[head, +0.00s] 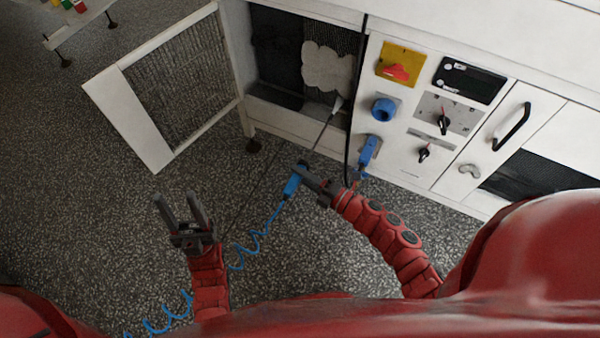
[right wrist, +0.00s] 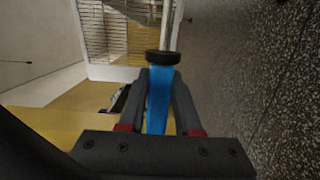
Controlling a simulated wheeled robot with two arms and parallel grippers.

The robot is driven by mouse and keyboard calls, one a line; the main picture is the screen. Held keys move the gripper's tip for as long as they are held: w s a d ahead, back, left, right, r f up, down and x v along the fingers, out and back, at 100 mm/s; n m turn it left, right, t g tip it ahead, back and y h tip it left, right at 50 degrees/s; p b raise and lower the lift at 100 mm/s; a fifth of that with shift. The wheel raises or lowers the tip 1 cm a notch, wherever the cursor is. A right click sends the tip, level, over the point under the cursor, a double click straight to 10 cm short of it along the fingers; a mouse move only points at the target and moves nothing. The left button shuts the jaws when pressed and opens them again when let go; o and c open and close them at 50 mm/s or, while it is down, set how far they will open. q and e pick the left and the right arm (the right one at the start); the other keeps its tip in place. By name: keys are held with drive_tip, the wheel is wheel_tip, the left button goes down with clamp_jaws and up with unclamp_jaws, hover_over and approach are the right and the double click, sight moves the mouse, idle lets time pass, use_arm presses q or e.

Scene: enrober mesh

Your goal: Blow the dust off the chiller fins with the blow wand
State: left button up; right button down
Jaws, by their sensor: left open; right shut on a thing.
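The blow wand (head: 292,186) has a blue handle and a thin tube that slants up toward the open chiller bay. My right gripper (head: 308,178) is shut on the handle, in front of the cabinet. In the right wrist view the blue handle (right wrist: 158,100) sits between the fingers, with a black collar beyond. The tube tip appears near the lower edge of the bay; its exact distance from the fins is unclear. The dark chiller fins (head: 275,50) show inside the bay, with a pale grey dust patch (head: 327,68) on their right part. My left gripper (head: 180,208) is open and empty above the floor.
A hinged door panel with mesh (head: 185,75) stands open left of the bay. A blue coiled hose (head: 238,256) runs from the wand to lower left. Right of the bay is a control panel with a yellow-and-red switch (head: 400,65) and knobs. A black cable hangs beside the bay.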

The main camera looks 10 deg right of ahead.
sight(295, 190)
drive_tip(key=shift+s+a+f+b, duration=0.1)
drive_tip(key=shift+s+a+b, duration=0.05)
drive_tip(key=shift+s+a, duration=0.4)
drive_tip(key=shift+s+a+r+b, duration=0.1)
drive_tip(key=shift+s+a, duration=0.25)
drive_tip(key=shift+s, duration=0.4)
drive_tip(key=shift+s+a+f+b, duration=0.1)
drive_tip(key=shift+s+a+b, duration=0.05)
drive_tip(key=shift+s+a, duration=0.4)
drive_tip(key=shift+s, duration=0.15)
drive_tip(key=shift+s, duration=0.1)
